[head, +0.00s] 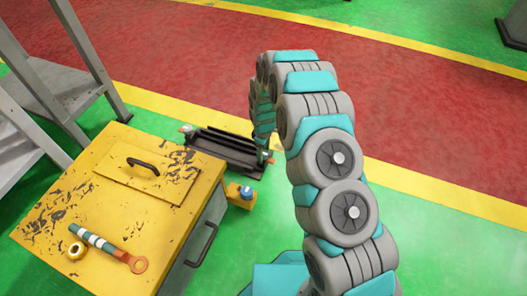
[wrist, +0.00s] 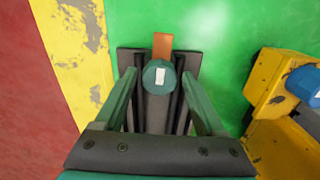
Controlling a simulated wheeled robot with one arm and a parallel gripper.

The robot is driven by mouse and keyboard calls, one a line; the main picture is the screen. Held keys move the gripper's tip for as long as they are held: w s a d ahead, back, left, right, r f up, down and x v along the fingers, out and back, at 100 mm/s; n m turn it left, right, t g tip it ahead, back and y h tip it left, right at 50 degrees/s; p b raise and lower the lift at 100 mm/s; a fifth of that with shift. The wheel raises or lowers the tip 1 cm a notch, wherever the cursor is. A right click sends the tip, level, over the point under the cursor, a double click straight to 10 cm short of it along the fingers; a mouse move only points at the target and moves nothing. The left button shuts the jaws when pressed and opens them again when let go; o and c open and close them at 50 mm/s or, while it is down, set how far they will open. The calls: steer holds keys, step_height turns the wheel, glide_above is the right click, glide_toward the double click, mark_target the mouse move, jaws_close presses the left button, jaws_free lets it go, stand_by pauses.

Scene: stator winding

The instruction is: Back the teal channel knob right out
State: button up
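The teal knob (wrist: 158,76), with a white mark on its face, sits at one end of a dark railed fixture (wrist: 130,58) in the wrist view. An orange-brown tab (wrist: 162,44) is beside it. In the head view the fixture (head: 228,150) lies low beside the yellow cabinet. My gripper (wrist: 159,72) is open, one green finger on each side of the knob, with small gaps visible. I cannot tell their height difference. In the head view my gripper (head: 264,142) is over the fixture's right end and largely hides the knob there.
A yellow block (wrist: 268,82) with a blue knob (wrist: 304,85) stands close on the right in the wrist view. A grey metal frame (head: 50,95) stands left. Green floor is open around.

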mark_target(264, 153)
steer(key=shift+o, duration=0.6)
steer(key=shift+r, duration=0.1)
steer(key=shift+r+p, duration=0.45)
steer(key=shift+r, duration=3.4)
